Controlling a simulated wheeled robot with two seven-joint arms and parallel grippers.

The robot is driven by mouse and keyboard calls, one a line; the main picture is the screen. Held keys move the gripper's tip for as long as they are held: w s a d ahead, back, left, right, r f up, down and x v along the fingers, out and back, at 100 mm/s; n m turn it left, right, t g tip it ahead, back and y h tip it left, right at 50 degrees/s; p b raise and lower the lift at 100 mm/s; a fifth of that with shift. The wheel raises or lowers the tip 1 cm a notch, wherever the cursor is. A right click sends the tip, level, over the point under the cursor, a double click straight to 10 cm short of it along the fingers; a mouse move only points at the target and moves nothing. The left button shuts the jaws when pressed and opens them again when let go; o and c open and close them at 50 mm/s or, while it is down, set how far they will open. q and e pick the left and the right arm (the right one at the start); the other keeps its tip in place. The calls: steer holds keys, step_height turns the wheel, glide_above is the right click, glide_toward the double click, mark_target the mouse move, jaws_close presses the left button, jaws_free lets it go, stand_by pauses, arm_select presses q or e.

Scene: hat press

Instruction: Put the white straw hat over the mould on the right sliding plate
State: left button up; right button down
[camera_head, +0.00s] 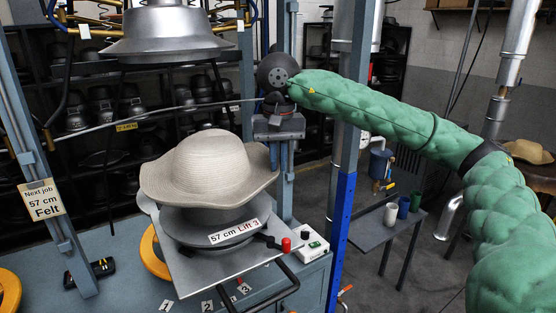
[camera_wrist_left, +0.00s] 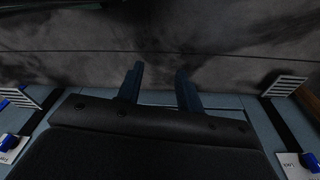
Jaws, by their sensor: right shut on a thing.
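The white straw hat (camera_head: 208,168) sits crown up above a round grey base (camera_head: 225,232) labelled "57 cm Lift 3" on the sliding plate (camera_head: 215,272). The hat hides the mould, so I cannot tell how far down it sits. My right gripper (camera_head: 277,140), at the end of the green-sleeved arm, is at the hat's back right brim and is shut on it; the fingertips are hard to make out. My left gripper (camera_wrist_left: 159,88) shows in the left wrist view, with two dark fingers apart and nothing between them.
A metal press head (camera_head: 166,38) hangs above the hat. A blue post (camera_head: 343,225) stands to the right. Yellow rings (camera_head: 155,254) and a red knob (camera_head: 286,244) are near the plate. A small table (camera_head: 385,228) with cups and another straw hat (camera_head: 530,151) are farther right.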

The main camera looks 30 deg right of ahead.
steer(key=shift+f, duration=0.25)
steer(key=shift+f+b, duration=0.1)
steer(key=shift+b, duration=0.2)
steer(key=shift+f, duration=0.2)
steer(key=shift+f+b, duration=0.15)
steer(key=shift+b, duration=0.2)
steer(key=shift+f+b, duration=0.4)
steer(key=shift+b, duration=0.05)
steer(key=shift+f, duration=0.2)
steer(key=shift+f+b, duration=0.3)
steer(key=shift+b, duration=0.15)
steer(key=shift+f+b, duration=0.25)
steer(key=shift+b, duration=0.05)
steer(key=shift+f, duration=0.2)
arm_select(q)
step_height(320, 180, up, 12)
steer(key=w+d, duration=0.1)
steer(key=shift+w+d+g, duration=0.3)
steer(key=shift+d, duration=0.05)
